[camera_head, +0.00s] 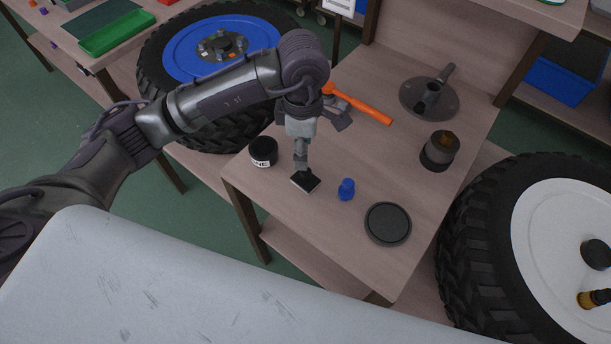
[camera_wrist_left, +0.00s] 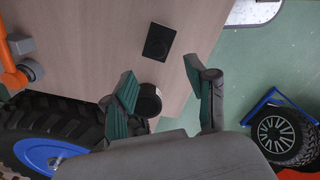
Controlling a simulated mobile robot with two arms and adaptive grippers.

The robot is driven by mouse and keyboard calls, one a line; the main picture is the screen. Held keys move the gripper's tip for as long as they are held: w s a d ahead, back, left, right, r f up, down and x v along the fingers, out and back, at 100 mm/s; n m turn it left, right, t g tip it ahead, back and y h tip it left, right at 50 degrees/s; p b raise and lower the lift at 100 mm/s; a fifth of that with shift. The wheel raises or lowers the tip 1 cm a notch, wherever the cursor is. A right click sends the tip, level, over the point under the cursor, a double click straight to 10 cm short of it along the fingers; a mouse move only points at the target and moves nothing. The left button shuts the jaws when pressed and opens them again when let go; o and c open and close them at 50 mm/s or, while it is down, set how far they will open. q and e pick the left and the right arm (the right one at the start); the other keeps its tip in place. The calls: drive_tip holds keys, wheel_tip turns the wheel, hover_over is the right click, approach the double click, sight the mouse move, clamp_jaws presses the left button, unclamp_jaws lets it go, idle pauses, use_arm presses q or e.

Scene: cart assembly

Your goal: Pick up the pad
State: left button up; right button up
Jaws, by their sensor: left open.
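The pad, a small flat black square (camera_head: 306,182), lies on the wooden table near its front left. It also shows in the left wrist view (camera_wrist_left: 159,41), flat on the wood, beyond the fingertips. My left gripper (camera_head: 301,165) points down over the pad in the head view and hides part of the area behind it. In the left wrist view my left gripper (camera_wrist_left: 160,72) has its two green-padded fingers spread wide, with nothing between them. The pad looks apart from both fingers. My right gripper is not in view.
A black labelled can (camera_head: 263,152) stands left of the pad, a small blue piece (camera_head: 346,190) and a black round disc (camera_head: 388,223) to its right. An orange-handled hammer (camera_head: 365,107), a metal flange (camera_head: 405,97) and a dark cylinder (camera_head: 437,158) are further back. Wheels flank the table.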

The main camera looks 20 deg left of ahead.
sight(305, 173)
use_arm(q)
wheel_tip(305, 173, down, 4)
drive_tip(key=shift+f, duration=0.15)
wheel_tip(305, 173, down, 4)
drive_tip(key=shift+d+f+p, duration=0.15)
drive_tip(key=shift+p, duration=0.75)
drive_tip(key=shift+w+f, duration=0.1)
drive_tip(key=shift+f, duration=0.35)
drive_tip(key=shift+c, duration=0.2)
clamp_jaws()
